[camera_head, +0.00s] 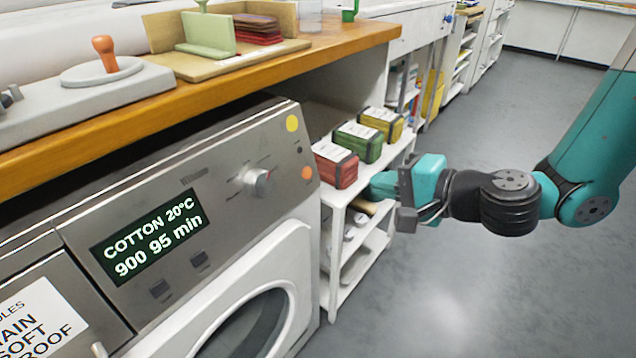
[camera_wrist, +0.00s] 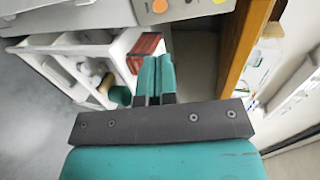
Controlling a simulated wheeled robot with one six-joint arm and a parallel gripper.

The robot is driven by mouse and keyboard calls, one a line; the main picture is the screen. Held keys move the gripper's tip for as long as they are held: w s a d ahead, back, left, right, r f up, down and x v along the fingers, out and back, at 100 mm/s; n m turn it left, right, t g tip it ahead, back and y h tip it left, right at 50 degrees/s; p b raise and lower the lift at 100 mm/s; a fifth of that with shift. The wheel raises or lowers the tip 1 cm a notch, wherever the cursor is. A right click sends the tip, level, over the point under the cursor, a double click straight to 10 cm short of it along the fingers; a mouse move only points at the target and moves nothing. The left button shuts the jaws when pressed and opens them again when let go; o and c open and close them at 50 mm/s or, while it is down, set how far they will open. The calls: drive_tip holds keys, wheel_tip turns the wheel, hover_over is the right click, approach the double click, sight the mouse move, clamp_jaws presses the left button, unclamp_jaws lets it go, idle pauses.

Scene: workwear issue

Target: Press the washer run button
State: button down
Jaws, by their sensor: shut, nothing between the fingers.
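The washer (camera_head: 215,215) is on the left in the head view, under the wooden counter. Its panel has a lit display (camera_head: 145,240) reading "COTTON 20°C 900 95 min", a knob (camera_head: 258,181), an orange round button (camera_head: 306,173), a yellow round spot (camera_head: 292,123) and two dark square buttons below the display. No run label is readable. My gripper (camera_head: 376,186) is to the right of the panel, beside the shelf and apart from the washer. In the wrist view my gripper (camera_wrist: 155,66) is shut and empty, and the orange button (camera_wrist: 159,6) shows at the top edge beyond the fingertips.
A white shelf unit (camera_head: 336,195) stands right of the washer, with red (camera_head: 335,164), green (camera_head: 358,142) and yellow (camera_head: 381,124) boxes on top, close to my gripper. The wooden counter (camera_head: 345,50) overhangs the panel. The grey floor (camera_head: 480,270) on the right is clear.

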sight(308, 173)
drive_tip(key=p+x, duration=0.1)
drive_tip(key=x, duration=1.3)
